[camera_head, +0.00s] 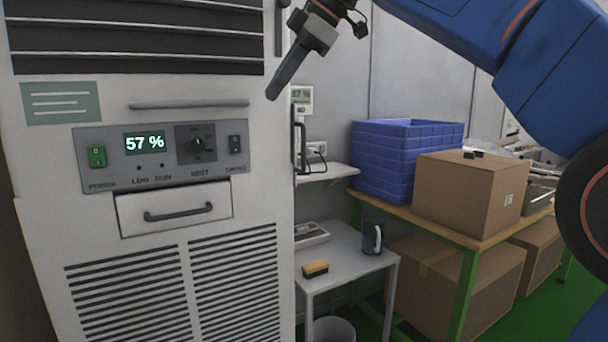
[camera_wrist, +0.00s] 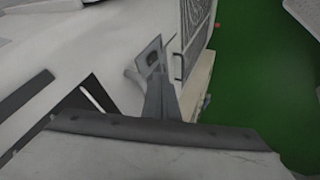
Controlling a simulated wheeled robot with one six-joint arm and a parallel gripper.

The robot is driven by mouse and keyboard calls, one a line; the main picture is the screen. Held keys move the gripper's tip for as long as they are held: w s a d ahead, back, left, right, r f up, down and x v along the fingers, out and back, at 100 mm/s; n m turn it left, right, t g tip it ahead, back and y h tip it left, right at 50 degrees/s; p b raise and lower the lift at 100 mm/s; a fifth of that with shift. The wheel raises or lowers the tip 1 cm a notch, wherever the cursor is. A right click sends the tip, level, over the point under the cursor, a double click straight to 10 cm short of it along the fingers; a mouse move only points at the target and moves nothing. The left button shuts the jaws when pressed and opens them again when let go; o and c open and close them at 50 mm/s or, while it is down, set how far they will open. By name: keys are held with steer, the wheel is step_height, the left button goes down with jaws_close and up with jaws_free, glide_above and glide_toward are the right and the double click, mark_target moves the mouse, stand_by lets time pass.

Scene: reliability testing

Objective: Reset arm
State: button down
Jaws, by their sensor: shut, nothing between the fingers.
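My gripper (camera_head: 273,93) hangs at the top centre of the head view, in front of the right edge of a white machine cabinet (camera_head: 75,228). Its fingers are together and hold nothing. They point down and to the left. My blue arm reaches in from the upper right. In the wrist view my gripper's dark fingers (camera_wrist: 157,65) show shut at the centre, above a pale surface. From these views I cannot tell how far the fingertips are from the cabinet.
The cabinet has a control panel (camera_head: 160,152) reading 57 % and a drawer (camera_head: 175,207) that looks closed. A small white table (camera_head: 345,255) holds a brush (camera_head: 315,268) and a jug (camera_head: 372,238). A blue crate (camera_head: 390,165) and a cardboard box (camera_head: 465,195) stand on a workbench (camera_head: 425,222).

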steer(key=s+d+f+m+t+h, duration=0.1)
steer(key=s+d+f+m, duration=0.25)
steer(key=d+f, duration=0.4)
steer(key=s+d+f+m+h, duration=0.1)
steer(key=s+d+f+m, duration=0.1)
steer(key=d+f+m, duration=0.45)
steer(key=s+d+f+m+t+h, duration=0.1)
steer(key=s+d+f+m+h, duration=0.15)
steer(key=d+f, duration=0.6)
steer(key=s+d+f+m, duration=0.3)
steer(key=s+d+f, duration=0.1)
steer(key=f, duration=0.5)
steer(key=s+d+f+m+h, duration=0.1)
steer(key=s+d+f+m, duration=0.2)
steer(key=s+d+f, duration=0.2)
steer(key=s+d+f+m+h, duration=0.1)
steer(key=s+d+f+m, duration=0.2)
steer(key=f, duration=1)
steer(key=s+d, duration=0.2)
steer(key=s, duration=0.3)
steer(key=shift+f+m, duration=0.25)
steer(key=shift+m, duration=0.1)
steer(key=shift+a+h, duration=0.15)
steer(key=shift+h, duration=0.1)
